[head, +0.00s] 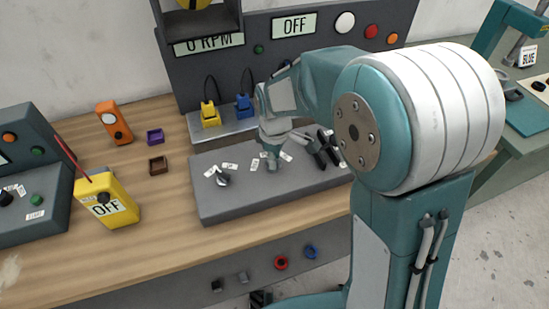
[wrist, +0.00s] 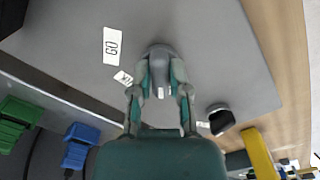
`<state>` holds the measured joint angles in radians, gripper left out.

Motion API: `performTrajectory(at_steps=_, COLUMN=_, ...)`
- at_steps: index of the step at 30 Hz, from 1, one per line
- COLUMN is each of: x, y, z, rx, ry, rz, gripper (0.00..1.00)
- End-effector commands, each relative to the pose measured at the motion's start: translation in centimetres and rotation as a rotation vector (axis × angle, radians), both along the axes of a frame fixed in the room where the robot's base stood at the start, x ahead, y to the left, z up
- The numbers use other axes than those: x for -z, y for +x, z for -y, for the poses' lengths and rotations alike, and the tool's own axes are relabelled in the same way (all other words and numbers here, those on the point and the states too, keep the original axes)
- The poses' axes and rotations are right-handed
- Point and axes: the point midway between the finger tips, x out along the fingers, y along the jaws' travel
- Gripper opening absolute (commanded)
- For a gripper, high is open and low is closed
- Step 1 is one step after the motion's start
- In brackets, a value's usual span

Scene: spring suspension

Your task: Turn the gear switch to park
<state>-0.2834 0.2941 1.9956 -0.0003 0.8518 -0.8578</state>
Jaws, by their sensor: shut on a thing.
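A grey panel (head: 225,205) (wrist: 210,35) with white labels lies on the wooden bench. My gripper (head: 272,160) reaches down onto its middle. In the wrist view my gripper (wrist: 160,88) is shut on a grey knob (wrist: 160,52), with one finger on each side of it. A label reading GO (wrist: 110,46) lies to the left of this knob, and a smaller label (wrist: 123,77) is partly legible beside the left finger. The fingers hide part of the knob, and I cannot read a PARK label. A second knob (head: 222,179) stands toward the panel's left end.
Black handles (head: 322,150) stand at the panel's right. Yellow (head: 210,115) and blue (head: 243,107) plugs stand behind it. A yellow meter reading OFF (head: 105,200), an orange device (head: 113,122) and two small boxes (head: 156,150) occupy the left bench. Bare wood lies left of the panel.

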Motion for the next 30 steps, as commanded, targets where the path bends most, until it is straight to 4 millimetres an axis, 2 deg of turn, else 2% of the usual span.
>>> performTrajectory(at_steps=18, x=0.08, y=-0.16, z=-0.23, rx=0.561, ry=0.002, rz=0.001, gripper=0.0)
performTrajectory(at_steps=30, x=0.09, y=-0.22, z=-0.33, rx=0.8, ry=0.002, rz=0.001, gripper=0.0)
